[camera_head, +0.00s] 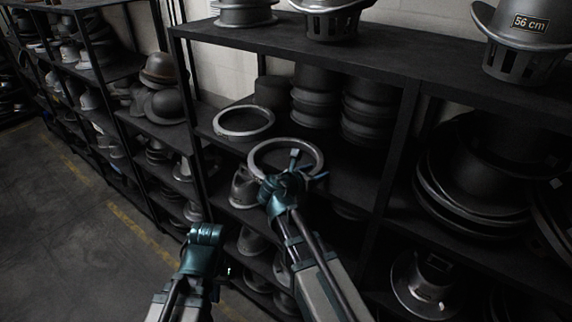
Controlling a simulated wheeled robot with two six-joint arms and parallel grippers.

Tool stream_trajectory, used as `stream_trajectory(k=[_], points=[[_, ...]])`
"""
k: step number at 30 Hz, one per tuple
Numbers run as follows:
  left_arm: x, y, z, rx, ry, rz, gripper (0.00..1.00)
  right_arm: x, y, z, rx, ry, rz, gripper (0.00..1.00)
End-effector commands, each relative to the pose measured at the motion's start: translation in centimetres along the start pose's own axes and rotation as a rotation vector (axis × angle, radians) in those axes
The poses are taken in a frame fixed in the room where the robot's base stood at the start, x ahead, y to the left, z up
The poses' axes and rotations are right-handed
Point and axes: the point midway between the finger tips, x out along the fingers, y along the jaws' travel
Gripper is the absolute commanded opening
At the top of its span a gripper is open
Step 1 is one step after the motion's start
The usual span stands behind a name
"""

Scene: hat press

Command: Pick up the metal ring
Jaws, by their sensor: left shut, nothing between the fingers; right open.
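Two metal rings lie on the middle shelf in the head view. One grey ring (243,138) is on the left, lying flat and clear of both grippers. The other ring (254,156) is closer to me and to the right, near the shelf's front edge. My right gripper (306,167) is open at this nearer ring's front right side, its fingers overlapping the rim in the picture. I cannot tell whether it touches the ring. My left gripper (222,278) is shut and empty, low and to the left in front of the shelves, its fingertips partly hidden.
Black shelving (190,90) runs across the view. Stacked dark cylinders (315,95) stand behind the rings. A metal hat form marked 56 cm (520,50) is on the upper right shelf. Open floor (70,230) lies to the left.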

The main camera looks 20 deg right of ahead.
Motion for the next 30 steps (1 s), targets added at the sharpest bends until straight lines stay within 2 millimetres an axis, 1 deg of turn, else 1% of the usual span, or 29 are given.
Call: stream_trajectory(k=[1,6,7,11,12,14,15,17,18,30], points=[[0.19,0.01,-0.01,0.001,0.000,0.000,0.00,0.36,0.06,-0.08,0.000,0.000,0.000,0.62],[0.09,0.00,-0.01,0.001,0.000,0.000,0.00,0.29,0.01,0.01,-0.001,0.000,0.002,0.62],[0.08,0.00,-0.01,0.001,0.000,0.000,0.00,0.28,0.01,0.01,-0.001,0.000,0.002,0.61],[0.08,0.00,-0.01,0.001,0.000,0.000,0.00,0.27,0.01,0.00,0.000,0.000,0.001,0.37],[0.08,0.00,-0.01,0.001,0.000,0.000,0.00,0.27,0.01,0.00,0.000,0.000,0.001,0.30],[0.08,0.00,-0.01,0.001,0.000,0.000,0.00,0.27,0.01,0.00,0.000,0.000,0.001,0.19],[0.08,0.00,-0.01,0.001,0.000,0.000,0.00,0.27,0.00,0.00,0.000,0.000,0.001,0.12],[0.08,0.00,-0.01,0.001,0.000,0.000,0.00,0.26,0.01,0.00,0.000,0.000,0.001,0.01],[0.08,0.00,-0.01,0.001,0.000,0.000,0.00,0.26,0.01,-0.01,0.000,0.000,0.001,0.00],[0.09,0.00,-0.01,0.001,0.000,0.000,0.00,0.25,0.02,-0.02,0.000,0.001,0.001,0.00]])
